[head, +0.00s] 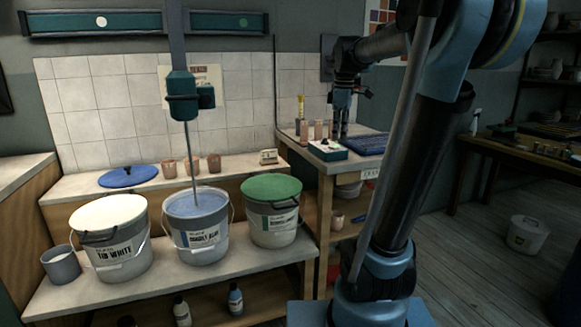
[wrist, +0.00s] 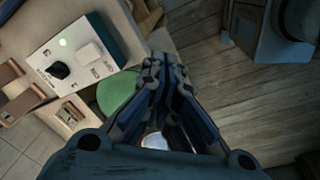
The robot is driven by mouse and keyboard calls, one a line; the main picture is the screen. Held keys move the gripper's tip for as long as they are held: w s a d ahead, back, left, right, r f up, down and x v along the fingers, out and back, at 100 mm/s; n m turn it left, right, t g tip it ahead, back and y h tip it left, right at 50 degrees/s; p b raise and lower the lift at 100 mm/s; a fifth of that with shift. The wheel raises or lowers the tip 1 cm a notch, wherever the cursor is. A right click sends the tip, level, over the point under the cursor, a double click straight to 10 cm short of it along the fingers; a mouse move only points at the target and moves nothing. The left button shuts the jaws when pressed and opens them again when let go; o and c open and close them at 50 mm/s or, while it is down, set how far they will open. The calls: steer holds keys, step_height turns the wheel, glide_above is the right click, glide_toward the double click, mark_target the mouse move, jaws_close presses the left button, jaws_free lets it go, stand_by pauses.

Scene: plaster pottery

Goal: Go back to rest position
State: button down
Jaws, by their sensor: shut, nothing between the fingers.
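My gripper (head: 340,128) points down over the side bench (head: 310,162), behind the control box (head: 328,150) in the head view. Its fingers are shut and hold nothing; they also show closed together in the wrist view (wrist: 165,72). The control box, white-topped with a lit green light, a black knob and a white switch, shows at the upper left of the wrist view (wrist: 75,52). The gripper looks apart from it, though the exact gap is hard to tell.
A white bucket (head: 112,240), a blue bucket (head: 197,228) under a mixer (head: 190,92), and a green-lidded bucket (head: 272,212) stand on the low bench. Clay test pieces (head: 312,130) and a blue ribbed tray (head: 366,144) are near my gripper.

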steer(key=s+d+f+m+t, duration=0.1)
steer(key=s+d+f+m, duration=0.1)
steer(key=s+f+m, duration=1.2)
steer(key=s+f, duration=1)
steer(key=f, duration=0.1)
steer(key=shift+f, duration=0.35)
steer(key=shift+s, duration=0.1)
steer(key=shift+w+f, duration=0.2)
steer(key=shift+w, duration=0.25)
stand_by(0.6)
